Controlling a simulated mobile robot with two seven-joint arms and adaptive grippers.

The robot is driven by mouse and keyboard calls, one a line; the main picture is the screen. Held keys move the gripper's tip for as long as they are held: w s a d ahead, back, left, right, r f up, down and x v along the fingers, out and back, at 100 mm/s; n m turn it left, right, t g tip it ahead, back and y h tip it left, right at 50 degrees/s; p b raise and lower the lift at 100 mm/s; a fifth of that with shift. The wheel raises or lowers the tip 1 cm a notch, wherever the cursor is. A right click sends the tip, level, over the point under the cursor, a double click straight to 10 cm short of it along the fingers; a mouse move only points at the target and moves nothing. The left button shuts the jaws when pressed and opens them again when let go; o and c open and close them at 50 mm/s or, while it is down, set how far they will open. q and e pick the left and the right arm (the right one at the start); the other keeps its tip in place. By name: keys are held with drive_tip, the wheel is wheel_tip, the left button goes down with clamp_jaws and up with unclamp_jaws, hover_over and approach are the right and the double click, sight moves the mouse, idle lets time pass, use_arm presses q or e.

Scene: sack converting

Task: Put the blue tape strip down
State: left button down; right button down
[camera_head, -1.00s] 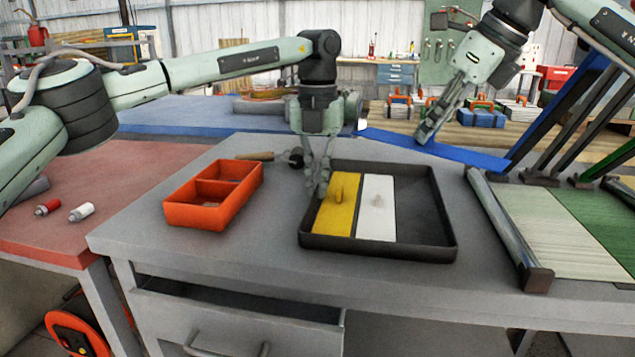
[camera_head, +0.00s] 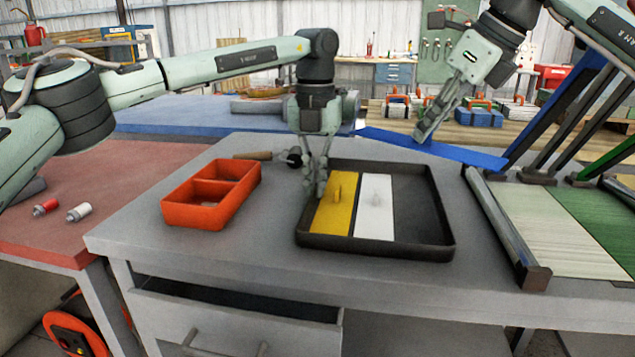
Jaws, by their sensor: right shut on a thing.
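The blue tape strip (camera_head: 465,155) stretches as a long flat band behind the dark tray, toward the blue upright at the right. My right gripper (camera_head: 422,137) reaches down from the upper right and is shut on the strip. Whether the strip touches the table there is hard to tell. The dark tray (camera_head: 447,222) holds a yellow strip (camera_head: 332,218) and a white strip (camera_head: 376,222), each with a small knob; its right part is bare. My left gripper (camera_head: 314,190) points down at the tray's left side, beside the yellow strip; its finger gap is unclear.
An orange two-part bin (camera_head: 208,215) stands left of the tray, with a wooden-handled tool (camera_head: 255,156) behind it. A metal bar (camera_head: 505,230) and pale and green sheets (camera_head: 560,230) lie at the right. The grey tabletop (camera_head: 270,250) is clear in front.

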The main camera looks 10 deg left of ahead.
sight(412, 203)
drive_tip(key=m, duration=0.1)
drive_tip(key=f+m+t+h, duration=0.1)
drive_tip(key=m, duration=0.2)
drive_tip(key=shift+s+a+f+t, duration=0.15)
drive_tip(key=shift+a+t, duration=0.1)
drive_tip(key=shift+t, duration=0.05)
drive_tip(key=m+h, duration=0.2)
drive_tip(key=m, duration=0.1)
drive_tip(key=shift+a+f+t, duration=0.1)
drive_tip(key=shift+t, duration=0.3)
drive_tip(key=m+h, duration=0.1)
drive_tip(key=m, duration=0.2)
drive_tip(key=shift+m+h, duration=0.3)
drive_tip(key=shift+m, duration=0.4)
wheel_tip(412, 203, down, 10)
drive_tip(key=shift+r, duration=0.1)
drive_tip(key=c, duration=2.1)
unclamp_jaws()
drive_tip(key=o, duration=0.4)
